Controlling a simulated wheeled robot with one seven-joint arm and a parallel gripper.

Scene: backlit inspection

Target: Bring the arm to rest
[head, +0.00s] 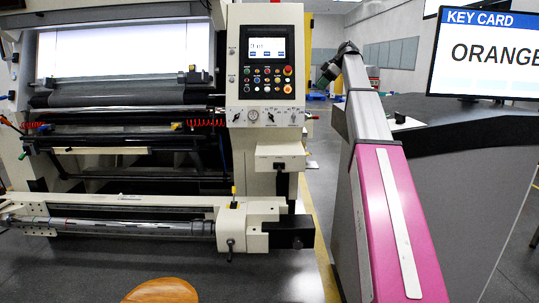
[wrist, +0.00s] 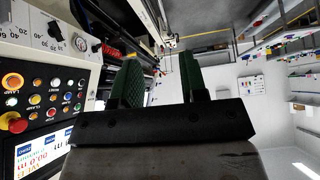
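My gripper (head: 328,74) is at the far end of my magenta and grey arm in the head view, raised to the right of the machine's control panel. In the wrist view, its two green fingers stand apart (wrist: 160,80) with only background between them, so it is open and empty. It appears clear of everything around it.
A cream machine with a control panel (head: 268,62) stands at left; the panel also fills the left of the wrist view (wrist: 40,95). A screen (head: 490,55) reading "KEY CARD ORANGE" stands on a dark counter (head: 470,107) at right. A round wooden top (head: 160,291) is at bottom.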

